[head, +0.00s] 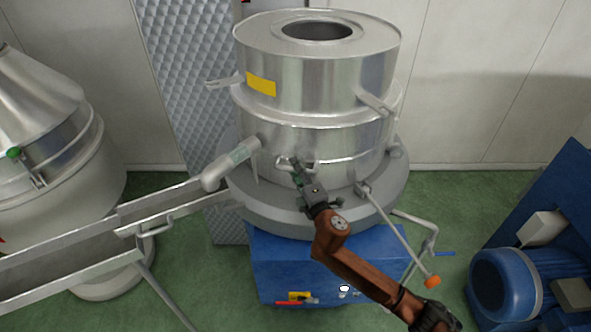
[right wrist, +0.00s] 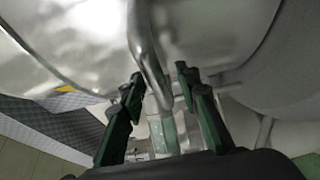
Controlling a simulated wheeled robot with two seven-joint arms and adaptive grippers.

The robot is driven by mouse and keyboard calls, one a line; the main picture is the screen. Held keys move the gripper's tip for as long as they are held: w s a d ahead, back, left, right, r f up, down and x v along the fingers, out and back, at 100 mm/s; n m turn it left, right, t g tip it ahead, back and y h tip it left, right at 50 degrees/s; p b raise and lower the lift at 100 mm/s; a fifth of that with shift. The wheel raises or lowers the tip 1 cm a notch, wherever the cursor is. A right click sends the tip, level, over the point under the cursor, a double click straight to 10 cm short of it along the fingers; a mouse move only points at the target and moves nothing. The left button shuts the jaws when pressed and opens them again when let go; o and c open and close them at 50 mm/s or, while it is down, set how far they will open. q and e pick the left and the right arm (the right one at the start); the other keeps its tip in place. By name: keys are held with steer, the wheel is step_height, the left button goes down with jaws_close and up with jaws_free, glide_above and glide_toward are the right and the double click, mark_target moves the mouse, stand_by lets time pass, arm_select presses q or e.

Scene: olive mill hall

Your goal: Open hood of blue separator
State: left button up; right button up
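The blue separator has a blue base (head: 280,262), a grey round rim and a shiny steel hood (head: 315,85) with a round opening on top. The hood sits down on the rim. A small bent metal handle (head: 311,166) is on the hood's lower front. My right gripper (head: 299,168) is at this handle. In the right wrist view, the green fingers of my right gripper (right wrist: 158,80) are apart, with the handle bar (right wrist: 147,45) running between the fingertips. A gap shows on the right side of the bar; contact on the left is unclear. My left gripper is out of view.
A metal chute (head: 85,240) runs in from the left to a spout (head: 230,165). A lever with an orange knob (head: 432,282) sticks out at the right front. A blue motor (head: 505,285) stands at lower right, a conical steel machine (head: 45,150) at left.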

jaws_close()
stand_by(0.3)
stand_by(0.4)
